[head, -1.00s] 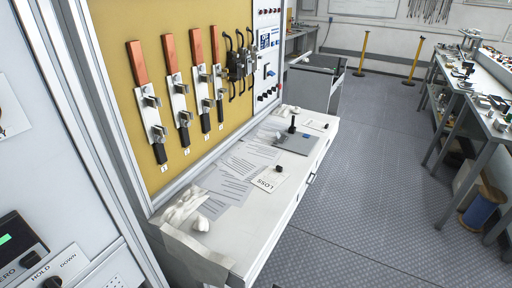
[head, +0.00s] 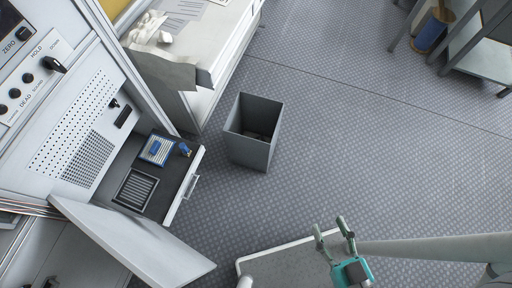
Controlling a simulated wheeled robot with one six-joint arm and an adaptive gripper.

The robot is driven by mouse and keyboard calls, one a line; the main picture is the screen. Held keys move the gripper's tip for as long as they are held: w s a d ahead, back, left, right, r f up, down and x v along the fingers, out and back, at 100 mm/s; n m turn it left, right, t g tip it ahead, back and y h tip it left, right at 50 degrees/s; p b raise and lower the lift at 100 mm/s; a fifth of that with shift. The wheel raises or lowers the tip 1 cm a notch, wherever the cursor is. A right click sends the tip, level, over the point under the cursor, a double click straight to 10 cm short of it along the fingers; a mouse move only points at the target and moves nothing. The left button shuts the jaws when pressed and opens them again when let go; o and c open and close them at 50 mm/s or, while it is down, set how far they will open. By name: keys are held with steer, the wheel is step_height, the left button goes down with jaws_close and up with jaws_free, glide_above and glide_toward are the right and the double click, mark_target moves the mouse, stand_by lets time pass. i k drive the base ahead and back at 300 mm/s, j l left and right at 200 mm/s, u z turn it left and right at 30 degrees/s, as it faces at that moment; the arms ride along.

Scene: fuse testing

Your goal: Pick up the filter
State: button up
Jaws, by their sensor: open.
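A drawer (head: 165,205) stands open at the left in the head view. In it lie a flat blue-framed piece with pale ribs (head: 156,150), a small blue object (head: 184,149) beside it, and a dark panel with light slats (head: 136,190) nearer the front. The flat ribbed pieces look like filters, but I cannot tell which one is the filter. My gripper (head: 332,227) is open and empty at the lower right, well apart from the drawer.
A grey bin (head: 250,131) stands on the floor right of the drawer. A white cabinet door (head: 140,240) hangs open in front of it. The control panel (head: 75,120) rises behind. A white bench (head: 225,40) stands beyond.

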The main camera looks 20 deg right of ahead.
mark_target(158, 149)
steer(key=u, duration=0.95)
